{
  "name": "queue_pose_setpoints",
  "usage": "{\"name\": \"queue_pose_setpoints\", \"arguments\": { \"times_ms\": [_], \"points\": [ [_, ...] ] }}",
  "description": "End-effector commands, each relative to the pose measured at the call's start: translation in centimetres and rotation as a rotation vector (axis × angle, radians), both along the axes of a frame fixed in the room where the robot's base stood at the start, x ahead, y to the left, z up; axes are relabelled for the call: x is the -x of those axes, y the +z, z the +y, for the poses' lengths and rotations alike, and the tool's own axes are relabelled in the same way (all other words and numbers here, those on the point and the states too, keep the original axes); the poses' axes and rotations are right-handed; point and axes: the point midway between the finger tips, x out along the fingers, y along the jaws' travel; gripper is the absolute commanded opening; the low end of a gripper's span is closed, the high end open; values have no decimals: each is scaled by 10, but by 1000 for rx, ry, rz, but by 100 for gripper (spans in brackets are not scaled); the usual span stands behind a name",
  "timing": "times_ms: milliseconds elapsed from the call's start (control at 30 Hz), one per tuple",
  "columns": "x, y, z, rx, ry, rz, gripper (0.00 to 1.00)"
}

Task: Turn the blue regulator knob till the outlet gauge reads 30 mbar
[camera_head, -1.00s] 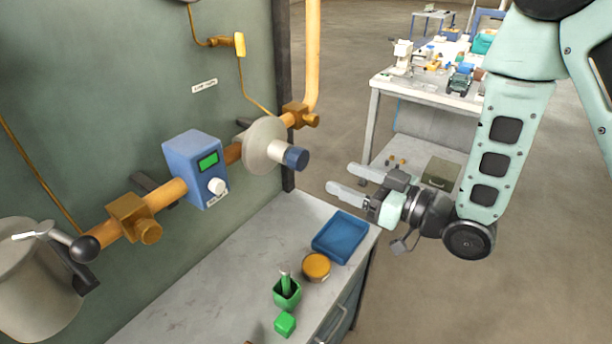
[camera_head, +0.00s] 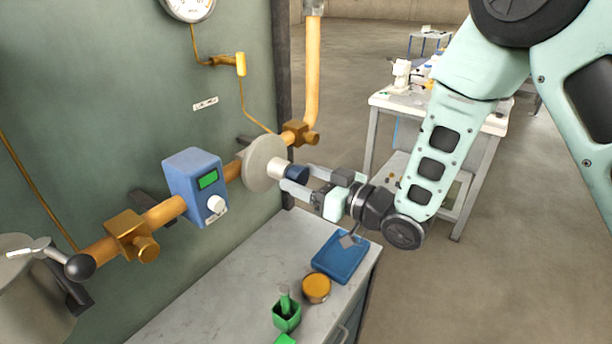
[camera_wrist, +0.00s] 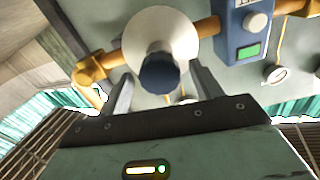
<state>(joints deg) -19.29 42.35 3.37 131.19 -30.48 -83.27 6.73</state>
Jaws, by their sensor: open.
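The blue regulator knob (camera_head: 296,174) sits on the end of a pale stem in front of a round cream disc (camera_head: 263,163) on the orange pipe. My gripper (camera_head: 294,180) is open, with its fingers reaching to the knob's sides. In the wrist view the dark blue knob (camera_wrist: 160,73) lies between the two fingers (camera_wrist: 160,90), with room showing beside it. I cannot tell whether either finger touches it. A round gauge (camera_head: 190,4) is cut off at the top of the head view, and its reading is not legible.
A blue box with a green display (camera_head: 195,185) and a brass valve (camera_head: 130,235) are on the pipe to the left. Below, the bench (camera_head: 225,290) holds a blue tray (camera_head: 340,257), an orange round container (camera_head: 316,288) and a green pot (camera_head: 286,316). A black-ended lever (camera_head: 79,267) is at far left.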

Motion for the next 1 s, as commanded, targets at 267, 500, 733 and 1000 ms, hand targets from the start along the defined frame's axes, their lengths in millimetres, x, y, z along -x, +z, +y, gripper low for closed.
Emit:
{"name": "queue_pose_setpoints", "arguments": {
  "times_ms": [267, 500, 733, 1000],
  "points": [
    [0, -1, 0, 1, 0, 1, 51],
    [0, -1, 0, -2, -1, 3, 20],
    [-1, -4, -1, -79, -3, 99, 20],
    [0, -1, 0, -101, -1, 131, 20]
  ]
}}
